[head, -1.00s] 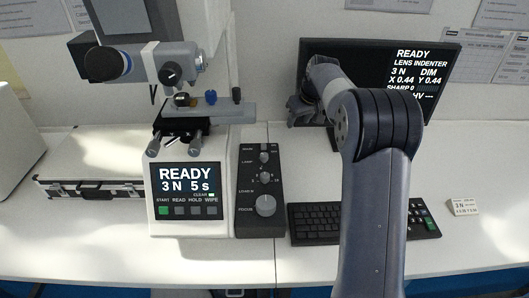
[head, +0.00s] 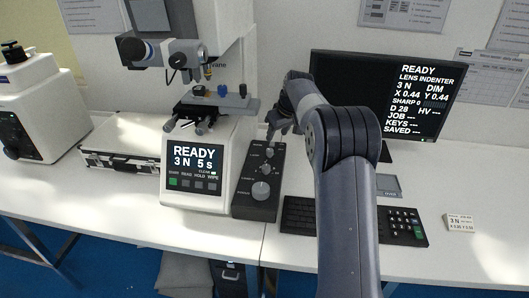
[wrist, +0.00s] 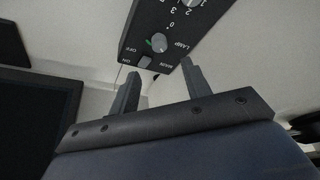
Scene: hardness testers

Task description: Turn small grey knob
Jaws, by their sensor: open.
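The black control box (head: 240,210) stands right of the tester. Its small grey lamp knob (head: 267,153) sits near the far end; it also shows in the wrist view (wrist: 158,42) with a green mark on it. A second small knob (head: 266,169) and a large grey focus knob (head: 261,190) sit nearer the front. My gripper (head: 279,129) is over the far end of the box, close to the lamp knob. In the wrist view my gripper (wrist: 160,76) has its fingers apart with nothing between them, and the lamp knob lies beyond the fingertips.
The hardness tester (head: 190,205) with its READY screen stands just left of the box. A monitor (head: 345,75) is behind my arm, and a keyboard (head: 298,216) lies right of the box. A silver case (head: 120,142) and another machine (head: 35,110) are further left.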

